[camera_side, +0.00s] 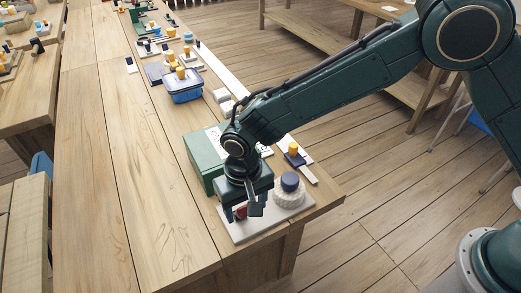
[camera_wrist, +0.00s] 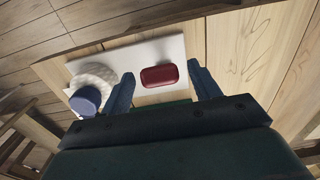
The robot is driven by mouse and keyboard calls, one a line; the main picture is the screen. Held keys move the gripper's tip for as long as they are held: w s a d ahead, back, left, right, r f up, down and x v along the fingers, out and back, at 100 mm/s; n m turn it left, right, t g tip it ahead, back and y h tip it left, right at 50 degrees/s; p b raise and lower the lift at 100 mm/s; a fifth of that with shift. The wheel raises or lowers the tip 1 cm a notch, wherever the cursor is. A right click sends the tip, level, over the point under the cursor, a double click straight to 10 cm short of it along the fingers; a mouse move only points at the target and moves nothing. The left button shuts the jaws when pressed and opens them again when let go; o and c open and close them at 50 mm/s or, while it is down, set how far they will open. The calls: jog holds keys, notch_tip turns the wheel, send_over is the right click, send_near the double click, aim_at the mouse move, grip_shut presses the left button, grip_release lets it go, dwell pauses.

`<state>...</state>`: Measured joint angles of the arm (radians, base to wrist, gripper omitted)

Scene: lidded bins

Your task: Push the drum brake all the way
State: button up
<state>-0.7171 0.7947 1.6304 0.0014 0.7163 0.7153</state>
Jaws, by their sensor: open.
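A pale plate (camera_side: 265,222) lies near the table's front corner. On it stands a cream, ridged drum (camera_side: 289,195) with a dark blue knob (camera_side: 290,182) on top. A dark red rounded block (camera_wrist: 159,76) sits on the plate apart from the drum, which is to its left in the wrist view (camera_wrist: 92,76). I take the block and drum as the drum brake. My gripper (camera_wrist: 160,72) is open above the red block, with one finger on each side of it. Contact cannot be told. In the side view, the fingers partly hide the red block (camera_side: 241,212).
A green box (camera_side: 205,155) stands close behind my gripper. A small dark base with a yellow knob (camera_side: 293,148) is near the right edge. A blue tub (camera_side: 184,88) and several small items sit further back. The table's left side is clear.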

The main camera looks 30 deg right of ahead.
jog(key=shift+f, duration=0.15)
jog(key=shift+c, duration=0.2)
jog(key=c, duration=0.9)
jog(key=shift+c, duration=0.2)
